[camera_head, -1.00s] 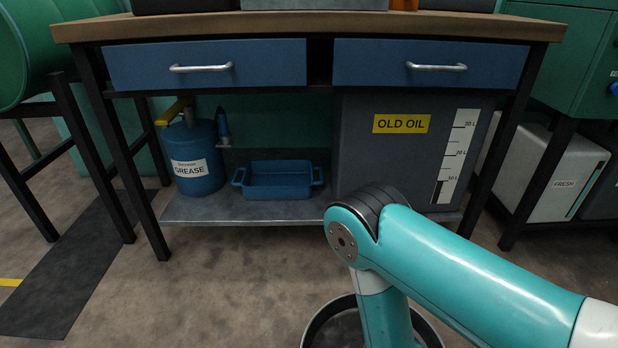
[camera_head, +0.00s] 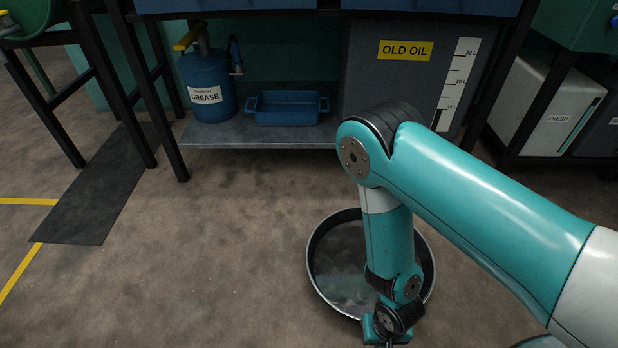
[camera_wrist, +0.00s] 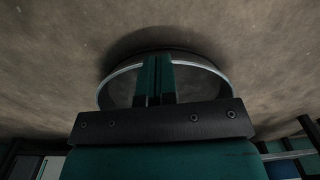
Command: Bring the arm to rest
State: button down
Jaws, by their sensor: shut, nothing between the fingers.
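My gripper (camera_wrist: 155,80) shows in the wrist view with its two green fingers shut side by side and nothing between them. A round, shallow metal pan with a pale rim (camera_wrist: 215,75) lies beyond the fingers. In the head view my teal arm comes in from the right, bends at the elbow and hangs down over the pan (camera_head: 330,270). The wrist end is low at the bottom of the picture, and the fingertips are cut off there. I cannot tell from these views whether the gripper touches the pan.
A workbench shelf (camera_head: 270,133) behind holds a blue grease can (camera_head: 206,85), a blue tub (camera_head: 287,108) and a grey old oil tank (camera_head: 395,85). A white fresh container (camera_head: 545,105) stands right. A dark mat (camera_head: 95,195) lies left. The floor left of the pan is clear.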

jog(key=w+a+r+n+y+p, duration=0.1)
jog(key=w+a+r, duration=0.15)
jog(key=r, duration=0.75)
jog(key=w+a+r+y+p, duration=0.1)
jog(key=w+r, duration=0.2)
jog(key=r, duration=0.7)
jog(key=w+a+r+n+y, duration=0.1)
jog(key=w+a+r, duration=0.15)
jog(key=r, duration=0.75)
jog(key=s+d+r+n+y+p, duration=0.1)
jog(key=s+d+r+n, duration=0.3)
jog(key=r, duration=0.7)
jog(key=s+d+r+n+p, duration=0.15)
jog(key=s+r, duration=0.35)
jog(key=r, duration=0.6)
notch_tip(320, 180, up, 38)
jog(key=p, duration=3.8)
jog(key=shift+s+r, duration=0.2)
jog(key=shift+s, duration=0.1)
jog(key=shift+m, duration=0.25)
